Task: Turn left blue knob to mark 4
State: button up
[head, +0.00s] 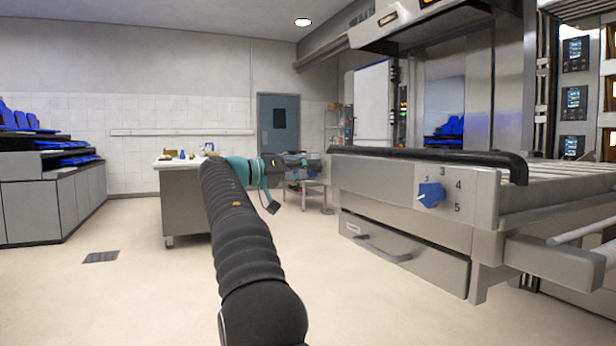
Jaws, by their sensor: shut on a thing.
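A blue knob (431,195) sits on the right part of the steel front panel (375,178). The figures 3, 4 and 5 show around its upper and right side, and a pale mark shows at its left edge. My arm reaches away from me, and my gripper (310,161) is small and far off at the left end of that panel. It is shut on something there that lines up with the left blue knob. That knob, its pointer and its figures are hidden behind my gripper and wrist, so I cannot read its setting.
A black bar (440,154) runs along the panel's top edge. Below is a drawer with a grey handle (382,249). A steel table (190,212) stands behind my arm, and a small trolley (313,185) is beyond my gripper. The floor at left is clear.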

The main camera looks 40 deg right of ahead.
jog(key=shift+m+b, duration=1.2)
jog(key=shift+m, duration=3.1)
jog(key=o, duration=1.2)
jog(key=shift+c, duration=0.2)
jog(key=v, duration=1.2)
jog(key=shift+r, duration=0.1)
